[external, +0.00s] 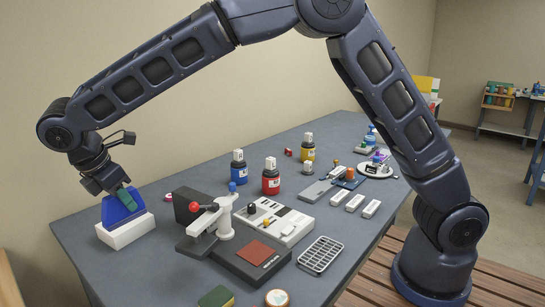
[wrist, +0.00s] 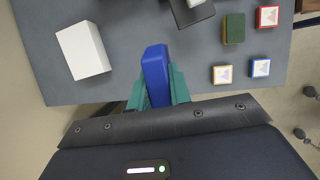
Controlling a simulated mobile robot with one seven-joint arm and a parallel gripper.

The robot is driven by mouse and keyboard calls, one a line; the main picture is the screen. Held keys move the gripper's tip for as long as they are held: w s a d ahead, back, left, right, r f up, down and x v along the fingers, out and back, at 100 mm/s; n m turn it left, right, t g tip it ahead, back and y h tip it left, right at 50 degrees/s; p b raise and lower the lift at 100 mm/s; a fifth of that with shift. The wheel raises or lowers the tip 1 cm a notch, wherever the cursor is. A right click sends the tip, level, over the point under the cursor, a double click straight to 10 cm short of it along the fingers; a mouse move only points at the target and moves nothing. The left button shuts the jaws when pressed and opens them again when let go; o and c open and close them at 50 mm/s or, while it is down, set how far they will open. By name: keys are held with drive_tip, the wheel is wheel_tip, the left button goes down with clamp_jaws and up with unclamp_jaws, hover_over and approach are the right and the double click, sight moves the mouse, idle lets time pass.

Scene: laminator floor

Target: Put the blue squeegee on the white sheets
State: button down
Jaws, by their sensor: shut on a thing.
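My gripper (external: 123,197), with green fingertips, is shut on the blue squeegee (external: 118,212) at the left end of the table. In the wrist view the squeegee (wrist: 155,66) stands out between the two green fingers (wrist: 158,92). The white sheets (external: 125,233) form a thick white block on the table. In the external view the squeegee overlaps the far part of the block. In the wrist view the white block (wrist: 83,50) shows to the left, apart from the squeegee, with grey table between. I cannot tell the exact height gap.
A press with a red knob (external: 194,207) stands right of the white block. Behind it are bottles, including a red one (external: 271,180). A wire rack (external: 320,254) and a green block (external: 215,297) lie nearer the front edge. Grey table around the white block is clear.

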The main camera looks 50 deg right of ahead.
drive_tip(key=w+d+r+n+t, duration=0.1)
drive_tip(key=w+n, duration=0.1)
drive_tip(key=w, duration=0.5)
drive_tip(key=w+d+r+n+t, duration=0.1)
drive_tip(key=w+d+n, duration=0.1)
drive_tip(key=w, duration=0.5)
wheel_tip(320, 180, up, 3)
drive_tip(key=n+y, duration=0.1)
drive_tip(key=n, duration=0.3)
hover_over(126, 226)
drive_tip(key=w+d, duration=0.2)
drive_tip(key=w, duration=0.2)
drive_tip(key=shift+t, duration=0.4)
wheel_tip(126, 226, down, 20)
drive_tip(key=shift+w+a+f, duration=0.1)
drive_tip(key=shift+w+a, duration=0.05)
drive_tip(key=c, duration=1.3)
unclamp_jaws()
drive_tip(key=shift+f, duration=0.15)
